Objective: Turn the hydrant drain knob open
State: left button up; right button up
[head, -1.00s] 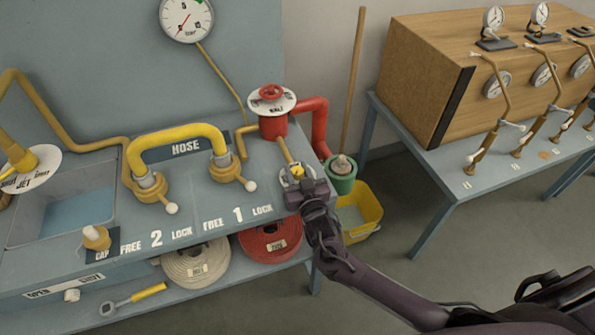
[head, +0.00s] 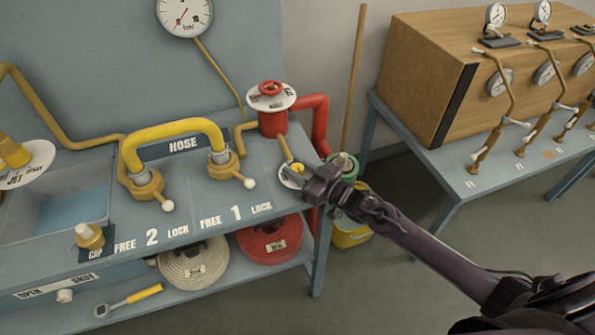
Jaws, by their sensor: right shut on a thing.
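The red hydrant (head: 272,122) stands at the right end of the grey-blue bench, with a red handwheel (head: 271,88) over a white dial on top. A brass pipe runs from it down to the small yellow drain knob (head: 298,168), which sits over a white disc (head: 287,183) near the bench's right edge. My right gripper (head: 293,176) reaches in from the right and is shut on the drain knob. Its fingers hide part of the knob and disc, so I cannot read the disc's marks. My left gripper is not in view.
A yellow hose coupling (head: 172,130) arches over the bench to the left. Red pipe (head: 317,125) bends down behind my gripper. A green container (head: 347,168), yellow bucket (head: 350,232) and wooden pole (head: 355,80) stand right of the bench. Rolled hoses (head: 195,262) lie on the lower shelf.

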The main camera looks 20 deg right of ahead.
jog(key=shift+y, duration=0.3)
jog(key=o, duration=1)
jog(key=shift+c, duration=0.2)
jog(key=shift+s+d+f, duration=0.15)
jog(key=shift+s, duration=0.15)
jog(key=b+v, duration=0.1)
jog(key=v, duration=0.6)
jog(key=shift+d+r, duration=0.1)
jog(key=shift+r, duration=0.1)
